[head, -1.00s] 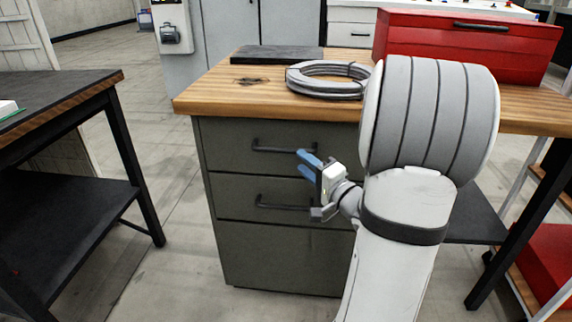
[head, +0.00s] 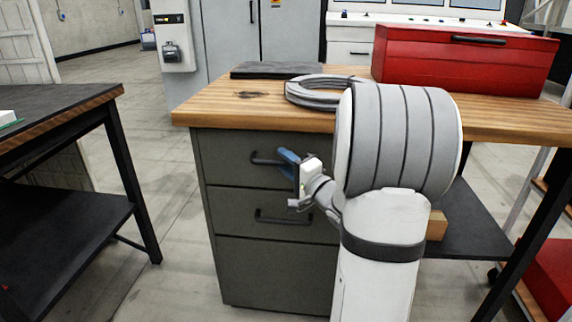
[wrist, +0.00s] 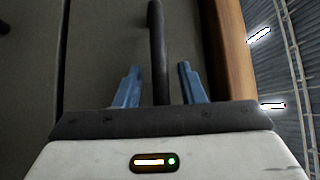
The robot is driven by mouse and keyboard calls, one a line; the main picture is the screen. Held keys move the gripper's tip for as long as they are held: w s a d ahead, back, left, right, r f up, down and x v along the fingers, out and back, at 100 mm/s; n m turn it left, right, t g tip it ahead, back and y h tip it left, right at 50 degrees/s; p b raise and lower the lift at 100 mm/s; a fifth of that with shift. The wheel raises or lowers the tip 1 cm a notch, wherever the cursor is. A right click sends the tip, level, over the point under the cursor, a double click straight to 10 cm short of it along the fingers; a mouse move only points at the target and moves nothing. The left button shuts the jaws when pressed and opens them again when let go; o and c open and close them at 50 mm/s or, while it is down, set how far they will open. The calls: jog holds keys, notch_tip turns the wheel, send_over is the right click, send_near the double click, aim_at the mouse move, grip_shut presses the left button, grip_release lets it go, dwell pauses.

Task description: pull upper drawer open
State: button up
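The upper drawer (head: 226,151) is the top one in the grey cabinet under the wooden bench top, and it looks closed. Its dark bar handle (head: 264,159) runs level across the front; its right part is hidden behind my gripper. My gripper (head: 288,157) is at the right part of this handle. In the wrist view the handle (wrist: 157,45) passes between the two blue fingers of my gripper (wrist: 158,85), with a gap on each side. The fingers are open. The lower drawer (head: 228,210) has a similar handle and looks closed.
The wooden bench top (head: 215,112) overhangs the drawer close to my gripper. On it are a grey cable coil (head: 310,97), a dark flat slab (head: 275,70) and a red toolbox (head: 460,65). A dark table (head: 60,104) stands at the left, with open floor between.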

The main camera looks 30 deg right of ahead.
grip_shut()
dwell(0.3)
